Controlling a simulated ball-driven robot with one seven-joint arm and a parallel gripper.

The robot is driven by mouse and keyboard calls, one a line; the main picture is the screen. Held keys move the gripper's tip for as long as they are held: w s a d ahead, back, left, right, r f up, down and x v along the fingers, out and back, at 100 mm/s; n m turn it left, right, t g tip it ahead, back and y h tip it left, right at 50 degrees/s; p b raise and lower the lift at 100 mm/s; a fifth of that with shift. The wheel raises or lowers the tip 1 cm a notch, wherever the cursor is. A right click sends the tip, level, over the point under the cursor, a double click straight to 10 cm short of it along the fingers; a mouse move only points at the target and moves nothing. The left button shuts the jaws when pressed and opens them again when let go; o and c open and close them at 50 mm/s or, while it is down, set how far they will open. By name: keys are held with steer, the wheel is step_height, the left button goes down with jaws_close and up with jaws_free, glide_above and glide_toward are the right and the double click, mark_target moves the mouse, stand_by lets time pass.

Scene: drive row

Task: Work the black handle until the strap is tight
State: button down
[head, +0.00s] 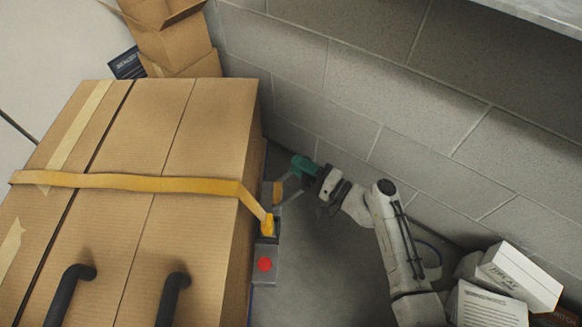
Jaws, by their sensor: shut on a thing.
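A yellow strap (140,183) runs across the top of a large cardboard box (190,130) and down over its right edge. It looks flat on the box top and goes into a grey buckle plate (267,250) on the box's right side. A red round button (264,265) sits on that plate. My gripper (299,173), with teal at its tip, is beside the upper part of the buckle, shut on the handle there. The handle is small and mostly hidden by the gripper, so its colour and exact angle are hard to tell.
Two black curved bars (172,295) rise at the lower left, over the box. A grey block wall (400,90) stands close behind my arm. White boxes (515,275) lie at the lower right. Smaller cardboard boxes (175,45) are stacked behind. Bare floor (325,265) lies between box and arm.

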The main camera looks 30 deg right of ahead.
steer(key=shift+s+d+f+b, duration=0.3)
steer(key=shift+s+d, duration=0.2)
steer(key=shift+d, duration=0.4)
steer(key=c, duration=1.1)
jaws_free()
steer(key=shift+d+r, duration=0.1)
steer(key=shift+o, duration=1)
steer(key=p+v, duration=0.2)
steer(key=v, duration=0.8)
steer(key=shift+s, duration=0.45)
